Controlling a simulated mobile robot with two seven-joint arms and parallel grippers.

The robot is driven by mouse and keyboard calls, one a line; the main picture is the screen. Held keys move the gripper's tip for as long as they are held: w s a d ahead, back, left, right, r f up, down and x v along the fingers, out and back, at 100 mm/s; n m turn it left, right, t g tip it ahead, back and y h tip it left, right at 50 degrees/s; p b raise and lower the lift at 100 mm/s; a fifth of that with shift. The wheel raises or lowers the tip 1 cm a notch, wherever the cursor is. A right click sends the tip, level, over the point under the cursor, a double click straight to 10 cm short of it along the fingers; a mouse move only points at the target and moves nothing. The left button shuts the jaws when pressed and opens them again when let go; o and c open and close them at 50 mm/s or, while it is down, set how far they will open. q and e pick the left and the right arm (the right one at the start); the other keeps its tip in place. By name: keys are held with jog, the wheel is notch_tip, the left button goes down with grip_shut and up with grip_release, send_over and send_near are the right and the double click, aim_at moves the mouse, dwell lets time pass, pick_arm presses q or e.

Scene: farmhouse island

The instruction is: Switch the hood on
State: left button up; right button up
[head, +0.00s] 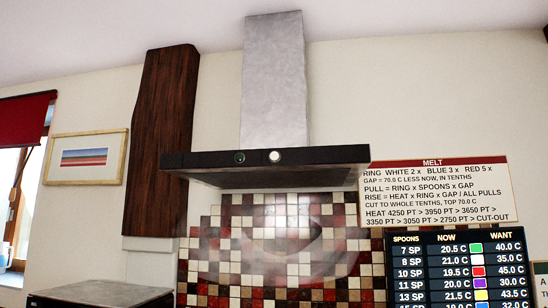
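The hood has a grey metal chimney (274,85) and a wide dark canopy (330,158) on the far wall. On the canopy's front strip are a small dark round control (239,158) and, to its right, a lit-looking white round control (274,156). I cannot tell from this view whether the hood is running. Neither of my grippers is in view.
A pale, see-through swirl hangs before the mosaic tiles (205,290) below the hood. A dark wooden post (163,140) stands left of the hood. A "MELT" sign (440,190) and black display board (460,265) are at right.

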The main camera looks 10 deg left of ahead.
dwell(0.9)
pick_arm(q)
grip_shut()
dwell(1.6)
